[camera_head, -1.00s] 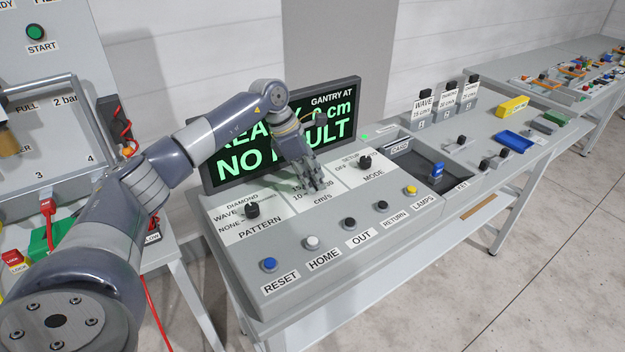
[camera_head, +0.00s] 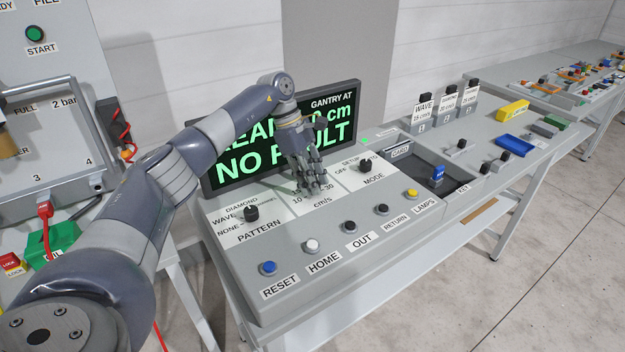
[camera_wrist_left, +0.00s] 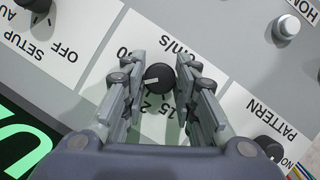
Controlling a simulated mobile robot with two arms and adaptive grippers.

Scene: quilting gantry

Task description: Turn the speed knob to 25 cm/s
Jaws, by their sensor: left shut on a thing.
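The speed knob (camera_wrist_left: 160,77) is black and round, on a white cm/s plate (camera_wrist_left: 92,76), in the left wrist view. Its white line points left, towards one finger pad; the mark there is hidden. A 15 and part of a number starting with 2 show below it, and part of the 30 at upper left. My left gripper (camera_wrist_left: 161,84) is shut on the knob, a finger on each side. In the head view my left gripper (camera_head: 317,189) points down onto the cm/s plate and hides the knob. My right gripper is not in view.
The pattern knob (camera_head: 251,213) stands left of the plate and the mode knob (camera_head: 365,166) right of it. A row of buttons, with the blue reset button (camera_head: 268,268) at its left, lies in front. The display (camera_head: 347,92) behind reads NO FAULT.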

